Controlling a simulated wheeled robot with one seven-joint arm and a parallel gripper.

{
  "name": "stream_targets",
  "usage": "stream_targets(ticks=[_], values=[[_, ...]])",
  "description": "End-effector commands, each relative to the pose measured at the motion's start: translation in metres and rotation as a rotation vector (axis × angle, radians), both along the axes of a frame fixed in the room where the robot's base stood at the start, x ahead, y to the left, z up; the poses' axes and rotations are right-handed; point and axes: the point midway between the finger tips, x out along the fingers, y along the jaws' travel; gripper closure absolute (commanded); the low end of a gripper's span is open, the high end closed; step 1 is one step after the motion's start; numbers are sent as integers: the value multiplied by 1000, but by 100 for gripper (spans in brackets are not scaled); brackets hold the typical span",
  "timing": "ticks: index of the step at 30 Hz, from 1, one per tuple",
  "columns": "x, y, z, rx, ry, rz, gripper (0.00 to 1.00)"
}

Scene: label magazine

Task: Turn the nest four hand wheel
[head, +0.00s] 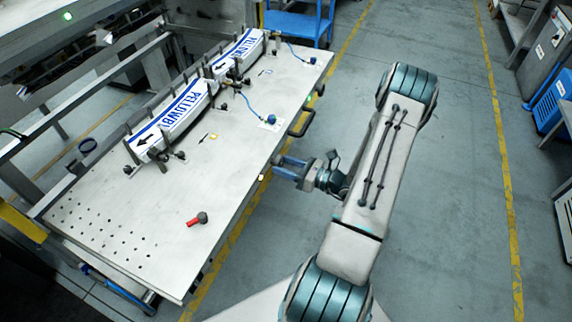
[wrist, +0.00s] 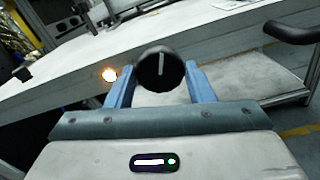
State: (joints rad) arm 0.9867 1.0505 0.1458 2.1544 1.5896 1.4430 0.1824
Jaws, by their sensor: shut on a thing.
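A round black hand wheel (wrist: 160,69) with a white line on its face sits at the front edge of the steel table, between my fingers in the wrist view. The white line stands nearly upright. My gripper (wrist: 161,84) is shut on the wheel, one blue finger on each side. In the head view my gripper (head: 278,167) reaches the table's right-hand edge from the right, and the wheel is mostly hidden there. I cannot read a nest number on it.
The steel table (head: 110,248) carries label stacks (head: 172,123) between posts and a red-handled tool (head: 196,219). A glowing amber lamp (wrist: 109,75) is left of the wheel. A black bar handle (head: 301,123) juts out farther along the edge. The floor right of my arm is clear.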

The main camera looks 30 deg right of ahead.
Motion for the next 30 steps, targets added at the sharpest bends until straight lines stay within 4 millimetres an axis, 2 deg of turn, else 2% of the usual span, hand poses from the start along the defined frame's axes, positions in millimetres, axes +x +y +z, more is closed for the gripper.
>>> stream_targets(ticks=[30], values=[[0, -1, 3, 741, 577, -1, 74]])
